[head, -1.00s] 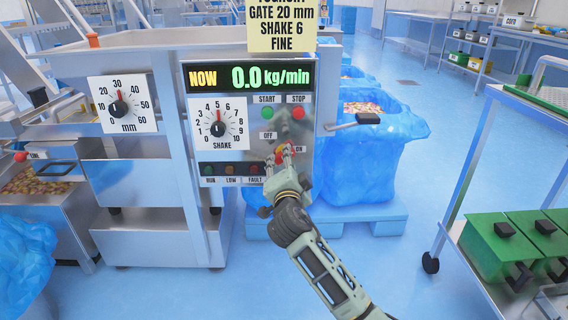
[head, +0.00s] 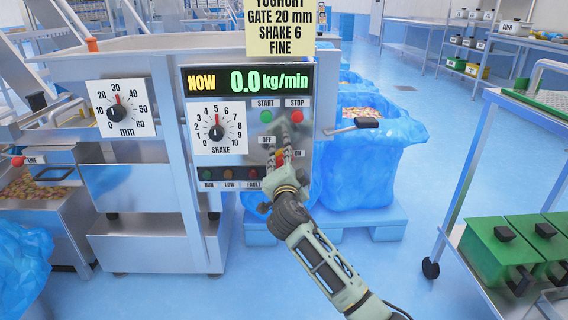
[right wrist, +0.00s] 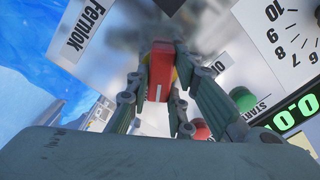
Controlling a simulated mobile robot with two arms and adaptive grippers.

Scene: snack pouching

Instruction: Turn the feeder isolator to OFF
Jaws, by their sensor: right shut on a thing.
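The feeder isolator's red handle (head: 281,158) is on the grey control panel, beside the OFF label (head: 266,140) and ON label (head: 298,153). It shows better in the right wrist view (right wrist: 158,70), with a white line on its end and yellow behind it. My right gripper (head: 280,152) is at the panel and shut on this handle, one finger on each side. The fingers partly cover the isolator in the head view, so I cannot tell exactly where the handle points. My left gripper is not in view.
Above the isolator are the green START button (head: 266,116) and red STOP button (head: 297,116). The SHAKE dial (head: 216,133) is to the left. A lever with a dark grip (head: 366,122) sticks out right of the panel, before a blue-lined bin (head: 378,165).

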